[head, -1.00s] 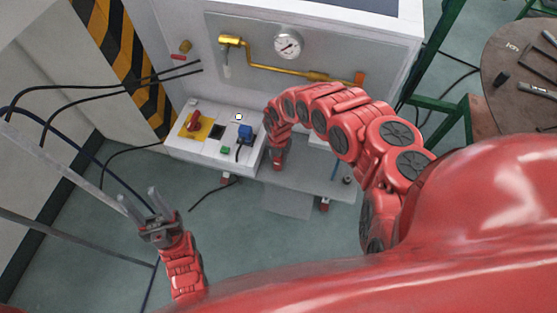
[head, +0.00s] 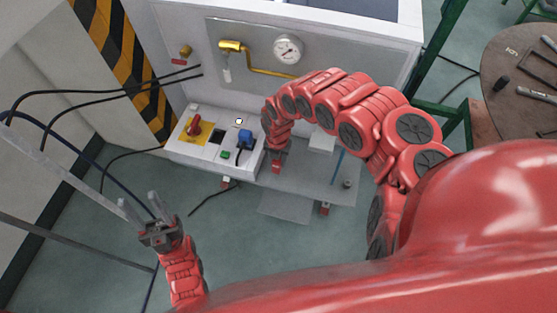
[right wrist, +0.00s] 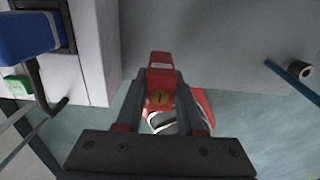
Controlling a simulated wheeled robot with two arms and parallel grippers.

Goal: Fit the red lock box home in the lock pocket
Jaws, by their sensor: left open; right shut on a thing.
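The red lock box (right wrist: 160,78), with a white label and a round yellow key face, is held between the fingers of my right gripper (right wrist: 163,108) in the right wrist view. In the head view the lock box (head: 276,168) shows as a small red piece below my right gripper (head: 276,157), just right of the control panel and apart from it. A dark square opening (head: 217,136) on the white panel top may be the lock pocket; I cannot tell for certain. My left gripper (head: 157,210) is open and empty over the floor at lower left.
The panel (head: 195,155) carries a red switch (head: 195,127) on a yellow plate, a blue socket (head: 245,136) and a green button (head: 225,155). The generator wall with gauge (head: 287,50) and yellow pipe stands behind. Black cables hang at left. A round table (head: 510,100) stands at right.

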